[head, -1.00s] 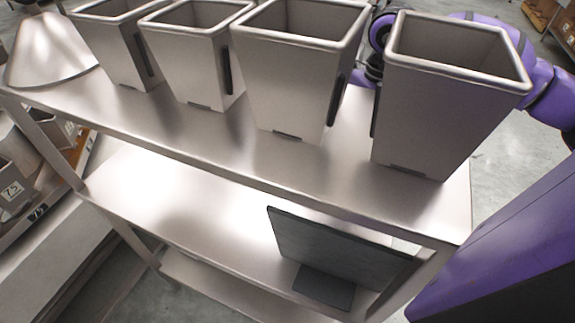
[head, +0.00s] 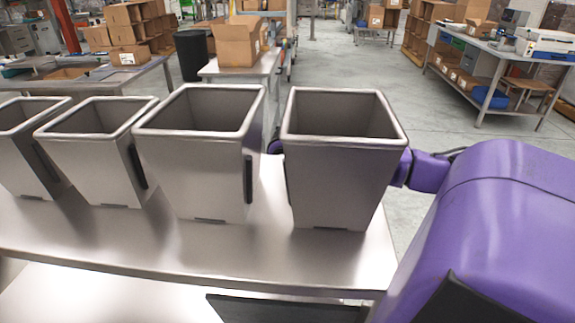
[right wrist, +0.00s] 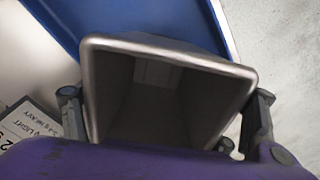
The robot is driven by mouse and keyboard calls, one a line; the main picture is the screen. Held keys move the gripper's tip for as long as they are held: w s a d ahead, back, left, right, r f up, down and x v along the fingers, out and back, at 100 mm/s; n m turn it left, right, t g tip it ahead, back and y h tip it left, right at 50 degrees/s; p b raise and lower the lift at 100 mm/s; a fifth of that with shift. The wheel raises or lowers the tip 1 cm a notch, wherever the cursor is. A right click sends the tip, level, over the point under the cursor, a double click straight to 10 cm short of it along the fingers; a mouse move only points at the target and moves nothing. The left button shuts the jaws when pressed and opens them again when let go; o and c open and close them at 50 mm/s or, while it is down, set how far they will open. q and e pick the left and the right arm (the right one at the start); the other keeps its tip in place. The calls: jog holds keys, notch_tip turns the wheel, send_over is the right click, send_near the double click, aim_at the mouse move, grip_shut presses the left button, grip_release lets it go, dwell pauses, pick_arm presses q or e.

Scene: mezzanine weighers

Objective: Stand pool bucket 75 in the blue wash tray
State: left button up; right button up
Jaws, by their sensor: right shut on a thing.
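In the right wrist view, my right gripper (right wrist: 165,105) is shut on a grey metal bucket (right wrist: 165,48), with one finger at each side of its rim. The bucket is seen from above and looks empty. No number shows on it. Behind it is a blue tray (right wrist: 203,15), partly covered by the bucket; I cannot tell whether the bucket touches its floor. My left gripper is not in view.
In the head view several grey buckets stand in a row on a steel bench (head: 170,245), the rightmost bucket (head: 340,180) near its right end. A printed card (right wrist: 32,125) lies left of the held bucket. Beyond are a table with cartons (head: 235,45) and open floor.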

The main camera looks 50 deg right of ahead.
jog(key=shift+f, duration=0.15)
jog(key=o, duration=1.6)
notch_tip(320, 180, up, 12)
jog(key=shift+r, duration=0.25)
